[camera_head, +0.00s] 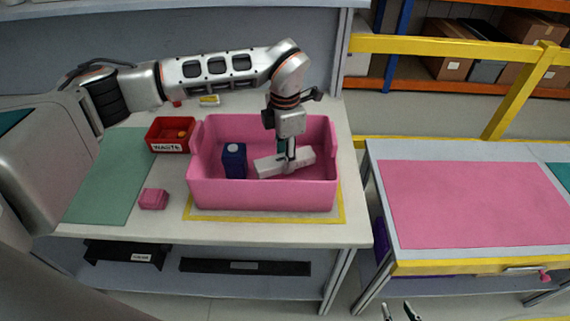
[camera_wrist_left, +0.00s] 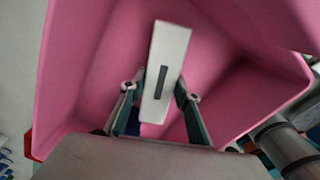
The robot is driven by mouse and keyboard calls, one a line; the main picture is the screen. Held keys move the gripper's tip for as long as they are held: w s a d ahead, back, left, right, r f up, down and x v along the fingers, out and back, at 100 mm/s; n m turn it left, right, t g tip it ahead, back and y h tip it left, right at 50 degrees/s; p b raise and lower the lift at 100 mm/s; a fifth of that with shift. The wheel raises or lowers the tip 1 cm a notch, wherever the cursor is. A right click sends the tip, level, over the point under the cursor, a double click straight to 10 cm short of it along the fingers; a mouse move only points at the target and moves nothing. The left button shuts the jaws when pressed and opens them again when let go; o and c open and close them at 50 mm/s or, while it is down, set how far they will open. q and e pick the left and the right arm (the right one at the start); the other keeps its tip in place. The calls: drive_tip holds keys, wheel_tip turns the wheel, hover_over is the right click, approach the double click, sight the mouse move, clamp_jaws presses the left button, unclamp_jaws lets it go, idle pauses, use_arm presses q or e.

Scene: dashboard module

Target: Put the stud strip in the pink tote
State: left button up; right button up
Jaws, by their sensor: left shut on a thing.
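The stud strip, a long white bar (camera_head: 270,166), is inside the pink tote (camera_head: 262,196), slightly tilted in the picture. My left gripper (camera_head: 287,163) reaches down into the tote and is shut on the strip near its middle. In the left wrist view the strip (camera_wrist_left: 169,52), with a dark slot on its face, stands out between the two fingers (camera_wrist_left: 160,100), over the pink walls of the tote (camera_wrist_left: 95,60). Whether the strip touches the tote floor, I cannot tell. My right gripper (camera_head: 400,312) shows only its fingertips at the bottom edge, spread apart.
A dark blue box (camera_head: 234,161) stands in the tote, left of the strip. A red bin (camera_head: 170,136) and a small pink block (camera_head: 153,199) are on the table left of the tote. A green mat (camera_head: 108,185) lies further left. Another table with a pink mat (camera_head: 470,203) is at right.

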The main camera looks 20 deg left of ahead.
use_arm(q)
drive_tip(key=shift+f, duration=1.5)
drive_tip(key=shift+f, duration=0.2)
drive_tip(key=o, duration=1.1)
drive_tip(key=shift+o, duration=0.2)
wheel_tip(320, 180, up, 12)
drive_tip(key=shift+r+b, duration=0.2)
drive_tip(key=shift+b, duration=0.1)
